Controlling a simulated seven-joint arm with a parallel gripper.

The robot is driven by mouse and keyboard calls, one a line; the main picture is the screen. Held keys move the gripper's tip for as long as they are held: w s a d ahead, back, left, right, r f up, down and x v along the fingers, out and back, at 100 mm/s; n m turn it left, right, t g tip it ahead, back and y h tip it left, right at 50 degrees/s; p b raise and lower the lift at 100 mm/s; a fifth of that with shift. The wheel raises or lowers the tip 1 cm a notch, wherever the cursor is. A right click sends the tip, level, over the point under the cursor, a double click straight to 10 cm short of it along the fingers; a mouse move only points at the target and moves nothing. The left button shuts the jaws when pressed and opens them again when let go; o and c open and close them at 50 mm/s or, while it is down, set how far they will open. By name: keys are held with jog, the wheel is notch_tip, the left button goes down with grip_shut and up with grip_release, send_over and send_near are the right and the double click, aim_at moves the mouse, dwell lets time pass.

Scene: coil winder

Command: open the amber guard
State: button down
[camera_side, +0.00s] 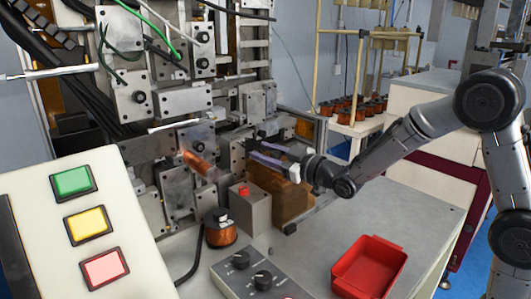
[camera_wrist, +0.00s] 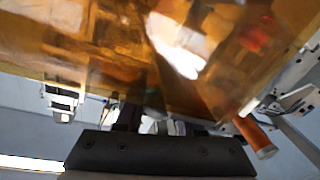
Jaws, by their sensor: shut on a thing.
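The amber guard (camera_side: 291,201) is a see-through orange-brown panel on the machine, below and around my gripper in the side view. It fills most of the upper wrist view (camera_wrist: 90,45), close to the camera and blurred. My gripper (camera_side: 262,156) reaches in from the right at the guard's upper part. In the wrist view my gripper (camera_wrist: 155,120) is shut at the near edge of the guard. The exact grip point is hidden by the fingers and the panel. I cannot tell how far the guard is swung.
A copper-coloured rod (camera_side: 198,163) sticks out of the machine; a grey box with a red button (camera_side: 244,190) stands nearby. A copper coil (camera_side: 220,230), a knob panel (camera_side: 254,275) and a red tray (camera_side: 369,267) are on the table.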

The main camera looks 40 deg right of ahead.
jog(key=d, duration=1.1)
jog(key=shift+d, duration=0.15)
jog(key=c, duration=0.5)
grip_release()
